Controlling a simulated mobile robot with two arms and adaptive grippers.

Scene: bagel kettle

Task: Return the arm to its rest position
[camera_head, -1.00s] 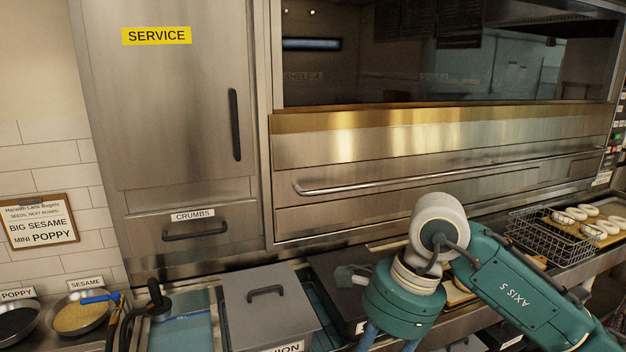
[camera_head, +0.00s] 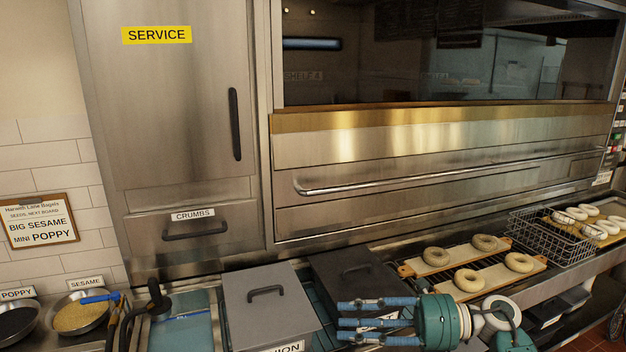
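My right gripper (camera_head: 345,320) is at the bottom of the head view, right of the middle. Its teal palm is at the right and its blue-wrapped fingers point left. The fingers are spread apart with nothing between them, in front of the dark lidded bin (camera_head: 360,275). Part of my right arm shows at the bottom edge. My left gripper is not in view.
Bagels lie on two boards (camera_head: 455,277) on the right counter. A wire basket (camera_head: 550,238) stands beside them, near a tray of pale rings (camera_head: 590,222). A grey lidded bin (camera_head: 268,305), a sesame bowl (camera_head: 82,315) and a poppy bowl (camera_head: 18,320) stand left.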

